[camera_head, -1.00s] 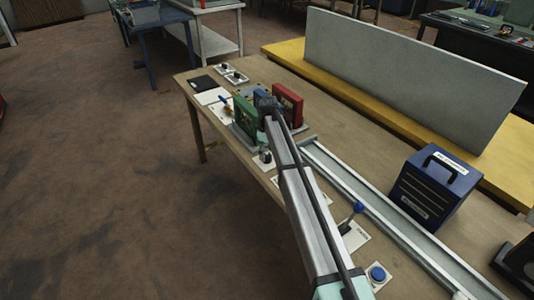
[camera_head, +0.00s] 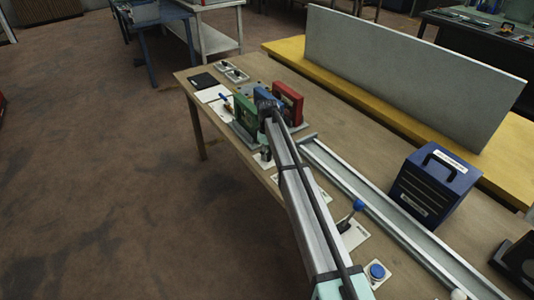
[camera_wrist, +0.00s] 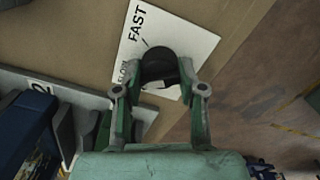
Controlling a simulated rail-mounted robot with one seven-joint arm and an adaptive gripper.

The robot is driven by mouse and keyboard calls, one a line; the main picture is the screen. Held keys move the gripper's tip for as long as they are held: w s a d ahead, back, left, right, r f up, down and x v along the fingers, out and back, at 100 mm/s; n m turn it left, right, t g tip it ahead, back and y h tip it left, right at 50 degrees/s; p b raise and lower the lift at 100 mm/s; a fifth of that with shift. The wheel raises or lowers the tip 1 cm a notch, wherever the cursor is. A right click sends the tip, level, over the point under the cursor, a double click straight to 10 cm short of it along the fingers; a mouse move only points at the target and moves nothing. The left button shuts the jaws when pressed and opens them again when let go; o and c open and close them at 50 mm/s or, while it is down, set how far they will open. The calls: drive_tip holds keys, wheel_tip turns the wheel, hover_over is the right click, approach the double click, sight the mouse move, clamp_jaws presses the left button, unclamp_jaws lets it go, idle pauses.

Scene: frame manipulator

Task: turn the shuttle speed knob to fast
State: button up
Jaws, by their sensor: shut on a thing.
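The black round shuttle speed knob (camera_wrist: 158,62) shows in the wrist view on a white plate (camera_wrist: 185,38) marked FAST and SLOW. A short dark line runs from the knob's edge toward the FAST lettering. My gripper (camera_wrist: 157,82) has its green fingers on both sides of the knob and is shut on it. The fingers hide part of the knob's sides and the plate below. In the head view, my gripper (camera_head: 264,146) is down at the table's near edge beside the green box, and the knob is mostly hidden.
Green (camera_head: 246,115), blue (camera_head: 268,97) and red (camera_head: 289,103) boxes stand close by the arm. A metal rail (camera_head: 385,218) runs along the table. A blue-knobbed lever (camera_head: 358,206), a blue button (camera_head: 377,271) and a dark blue case (camera_head: 434,187) are at the right.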

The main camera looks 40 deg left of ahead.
drive_tip(key=shift+f, duration=0.1)
drive_tip(key=m+b, duration=0.1)
drive_tip(key=m, duration=0.2)
drive_tip(key=m+b, duration=0.1)
drive_tip(key=m, duration=0.2)
drive_tip(key=shift+m, duration=0.3)
drive_tip(key=m+b, duration=0.1)
drive_tip(key=m, duration=0.2)
drive_tip(key=shift+m, duration=2)
drive_tip(key=o, duration=1.1)
drive_tip(key=shift+o, duration=0.2)
